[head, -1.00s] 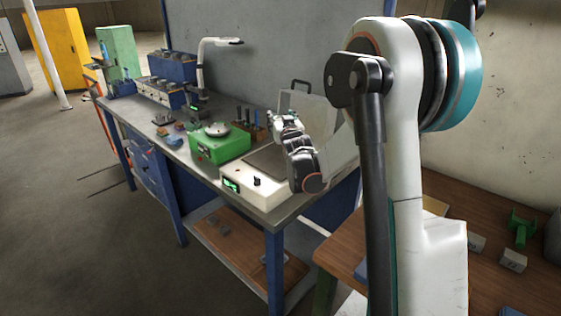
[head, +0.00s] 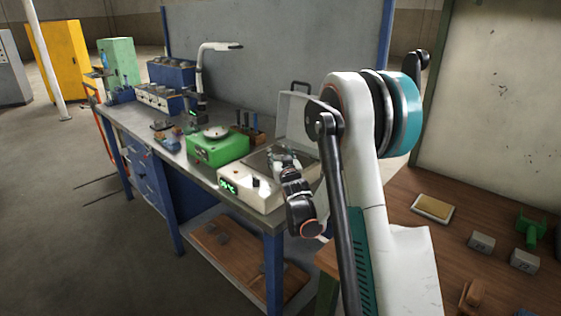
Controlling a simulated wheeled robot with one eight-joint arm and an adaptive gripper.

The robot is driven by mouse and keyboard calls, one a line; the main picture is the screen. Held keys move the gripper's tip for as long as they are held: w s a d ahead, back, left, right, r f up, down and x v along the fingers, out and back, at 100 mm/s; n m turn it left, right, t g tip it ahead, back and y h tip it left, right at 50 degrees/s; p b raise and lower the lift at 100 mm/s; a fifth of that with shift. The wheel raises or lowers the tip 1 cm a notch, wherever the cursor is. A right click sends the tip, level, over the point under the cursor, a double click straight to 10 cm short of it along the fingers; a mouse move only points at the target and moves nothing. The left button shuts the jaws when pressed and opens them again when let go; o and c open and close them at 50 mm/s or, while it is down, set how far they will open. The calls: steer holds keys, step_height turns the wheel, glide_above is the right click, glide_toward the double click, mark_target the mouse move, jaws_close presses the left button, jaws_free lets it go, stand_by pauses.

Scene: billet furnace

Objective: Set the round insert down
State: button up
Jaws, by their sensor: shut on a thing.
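My gripper (head: 277,153) is small in the head view, over the dark top plate (head: 257,163) of the white device (head: 250,192) at the bench's right end. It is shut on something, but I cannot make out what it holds. I cannot pick out the round insert; the fingers may be hiding it. Whether the fingertips touch the plate is too small to tell. My arm comes in from the right and covers part of the white device's right side.
A green device (head: 217,150) with a round silver top stands left of the white device. A raised pale lid (head: 296,117) stands behind it. A desk lamp (head: 202,75) stands farther back. A wooden table (head: 445,250) with blocks and a tan pad (head: 434,207) is at right.

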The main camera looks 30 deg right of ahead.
steer(key=shift+f, duration=0.15)
steer(key=o, duration=1.6)
steer(key=shift+o, duration=0.2)
steer(key=shift+s, duration=0.15)
steer(key=p+v, duration=0.3)
steer(key=v, duration=0.8)
steer(key=shift+s+a+p, duration=0.2)
steer(key=shift+s+p, duration=0.1)
steer(key=shift+s, duration=0.1)
